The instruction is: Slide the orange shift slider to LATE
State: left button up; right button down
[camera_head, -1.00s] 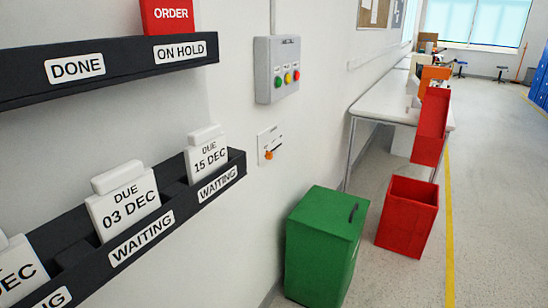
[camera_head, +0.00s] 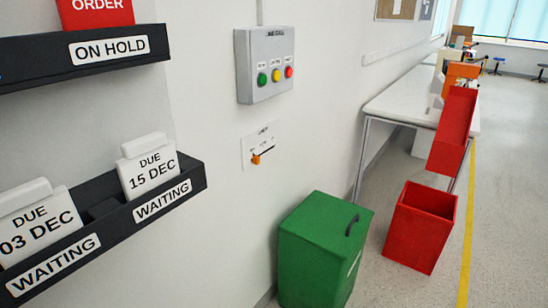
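A small orange slider knob (camera_head: 256,160) sits near the lower left of a white plate (camera_head: 262,145) on the wall. A dark slot line runs up and to the right from the knob. Small lettering is on the plate, too small to read. Neither of my grippers shows in the head view.
A grey box (camera_head: 264,65) with green, yellow and red buttons is above the plate. Black racks with cards (camera_head: 150,165) are at the left. A green bin (camera_head: 318,250) stands below right of the plate, with an open red bin (camera_head: 420,228) and a white table (camera_head: 400,104) beyond.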

aim_at(256, 159)
jog(key=i+l, duration=0.15)
jog(key=l, duration=0.2)
jog(key=i+l+u, duration=0.1)
jog(key=l, duration=0.25)
jog(key=i+l, duration=0.25)
jog(key=i+l+u, duration=0.1)
jog(key=l, duration=0.4)
jog(key=i+l, duration=0.2)
jog(key=l, duration=0.15)
